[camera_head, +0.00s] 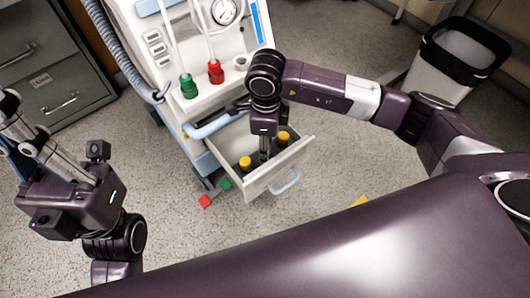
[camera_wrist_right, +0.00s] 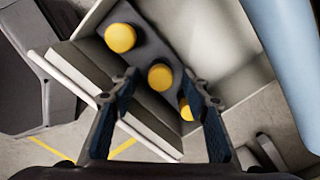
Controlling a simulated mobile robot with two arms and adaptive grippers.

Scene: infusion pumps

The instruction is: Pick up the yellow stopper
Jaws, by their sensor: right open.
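Three yellow stoppers show in the right wrist view: one at the upper left (camera_wrist_right: 120,38), one in the middle (camera_wrist_right: 160,77) and one partly hidden by a finger (camera_wrist_right: 187,112). They sit in a dark insert in the open drawer (camera_head: 262,187). In the head view, two show: a near stopper (camera_head: 245,163) and a far stopper (camera_head: 283,137). My right gripper (camera_head: 265,153) is open and points down over the drawer between these two. The middle stopper appears between its fingertips in the wrist view; contact cannot be told. My left gripper (camera_head: 22,122) is at the left, away from the drawer.
The white medical cart (camera_head: 185,50) carries a green bottle top (camera_head: 188,86), a red one (camera_head: 215,71) and a gauge (camera_head: 224,11). A grey cabinet (camera_head: 50,70) stands left, a bin (camera_head: 450,65) at upper right. The drawer walls surround the stoppers.

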